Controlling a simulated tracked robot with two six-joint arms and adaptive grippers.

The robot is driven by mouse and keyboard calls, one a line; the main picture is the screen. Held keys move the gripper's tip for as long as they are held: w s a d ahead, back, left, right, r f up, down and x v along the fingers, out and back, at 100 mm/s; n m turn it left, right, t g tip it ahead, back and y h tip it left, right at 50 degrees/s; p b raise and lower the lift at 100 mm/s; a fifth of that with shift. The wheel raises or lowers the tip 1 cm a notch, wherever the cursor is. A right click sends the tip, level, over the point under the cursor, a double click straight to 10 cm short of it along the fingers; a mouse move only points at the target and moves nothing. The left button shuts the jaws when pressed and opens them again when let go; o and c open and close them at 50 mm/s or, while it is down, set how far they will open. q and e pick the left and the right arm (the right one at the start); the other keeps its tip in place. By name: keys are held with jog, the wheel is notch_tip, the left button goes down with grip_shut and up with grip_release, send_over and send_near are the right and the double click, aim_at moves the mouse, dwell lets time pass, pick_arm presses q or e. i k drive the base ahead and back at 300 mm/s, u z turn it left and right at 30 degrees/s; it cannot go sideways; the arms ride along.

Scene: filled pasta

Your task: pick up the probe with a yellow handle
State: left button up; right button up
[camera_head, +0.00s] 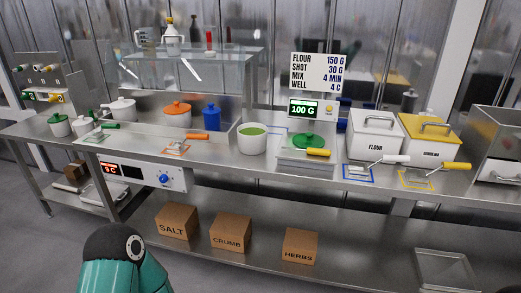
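Several things have yellow handles, and I cannot tell for sure which is the probe. One small yellow-handled tool (56,99) sits in the wall rack at the far left, on the lower row. Another yellow handle (318,152) lies at the front of the scale, by a green-lidded pot. A yellow-handled scoop (448,168) rests over a yellow outlined mat at the right. Neither gripper is in view. Only a teal link of one of my arms with a dark cap shows at the bottom left.
A steel counter (225,171) holds a white bowl with green contents (252,143), an orange-lidded pot (177,118), a blue container (211,119) and a FLOUR bin (374,147). Boxes, including SALT (177,222), stand on the lower shelf. A glass-like raised case (190,72) stands behind.

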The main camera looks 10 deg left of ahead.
aim_at(311, 151)
jog(key=u, duration=0.65)
jog(key=i, duration=1.4)
jog(key=z, duration=0.05)
